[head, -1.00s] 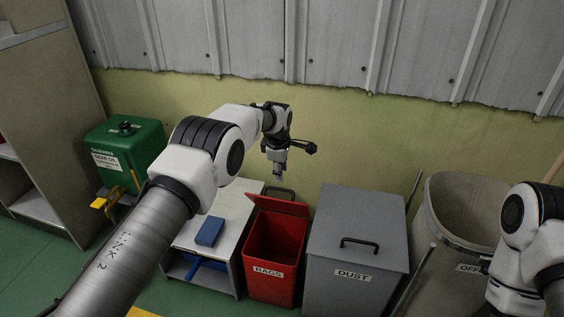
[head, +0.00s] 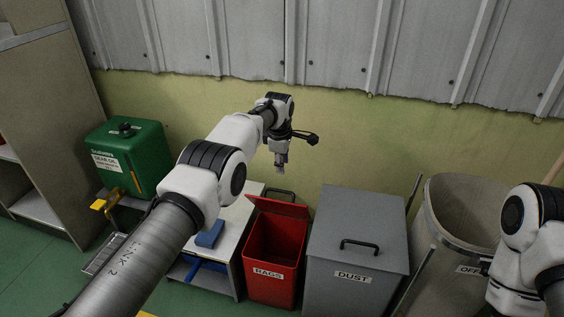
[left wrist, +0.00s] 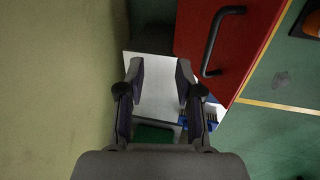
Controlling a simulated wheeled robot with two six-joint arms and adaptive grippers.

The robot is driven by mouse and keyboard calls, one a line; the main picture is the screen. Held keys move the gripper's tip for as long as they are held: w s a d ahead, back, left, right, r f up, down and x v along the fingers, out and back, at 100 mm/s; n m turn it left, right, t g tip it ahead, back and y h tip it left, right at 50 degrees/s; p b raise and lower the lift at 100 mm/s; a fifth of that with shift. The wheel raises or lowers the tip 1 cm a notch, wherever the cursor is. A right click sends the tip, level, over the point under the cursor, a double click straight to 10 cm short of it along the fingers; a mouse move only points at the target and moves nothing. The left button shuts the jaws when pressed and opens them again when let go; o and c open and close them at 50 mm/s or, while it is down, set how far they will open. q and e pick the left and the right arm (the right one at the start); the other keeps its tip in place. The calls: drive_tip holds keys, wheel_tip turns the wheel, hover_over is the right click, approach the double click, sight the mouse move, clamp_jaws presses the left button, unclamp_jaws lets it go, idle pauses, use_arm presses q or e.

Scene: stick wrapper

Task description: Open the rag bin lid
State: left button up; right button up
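The red rag bin (head: 270,273), labelled RAGS, stands on the floor with its dark inside showing. Its red lid (head: 278,207) is raised at the back, with a black handle (head: 281,193) on its far side. In the left wrist view the lid (left wrist: 246,40) and its handle (left wrist: 218,42) lie to the right of the fingers. My left gripper (head: 281,161) is above and behind the lid, near the wall, apart from the handle. In the wrist view its fingers (left wrist: 159,70) are open and empty. My right gripper cannot be made out.
A grey DUST bin (head: 352,235) stands close at the right, with a large round bin (head: 458,215) beyond it. At the left are a white bench (head: 228,240) with a blue block (head: 210,234) and a green oil can (head: 128,155). The wall is close behind.

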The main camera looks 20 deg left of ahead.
use_arm(q)
wheel_tip(320, 180, up, 12)
drive_tip(key=s, duration=0.2)
drive_tip(key=shift+s, duration=0.15)
drive_tip(key=shift+f+m, duration=0.1)
drive_tip(key=shift+m, duration=0.2)
clamp_jaws()
drive_tip(key=w+a+m+t+y, duration=0.1)
drive_tip(key=w+a+m+t, duration=0.15)
drive_tip(key=w+m, duration=0.2)
drive_tip(key=m+t+h+p, duration=0.1)
drive_tip(key=m+h+p, duration=0.8)
drive_tip(key=m, duration=2.1)
approach(282, 202)
drive_tip(key=w+r+y+p, duration=0.2)
drive_tip(key=y+p, duration=0.1)
drive_tip(key=b+x, duration=0.1)
drive_tip(key=x, duration=0.2)
drive_tip(key=a+x, duration=0.1)
drive_tip(key=x, duration=0.2)
drive_tip(key=b+x, duration=0.1)
drive_tip(key=x, duration=0.2)
drive_tip(key=shift+w+a+f+b, duration=0.15)
drive_tip(key=shift+w+f+b, duration=0.05)
drive_tip(key=shift+b, duration=0.1)
drive_tip(key=shift+w+d+f+n, duration=0.2)
drive_tip(key=shift+w+f+n, duration=0.05)
drive_tip(key=shift+f, duration=0.05)
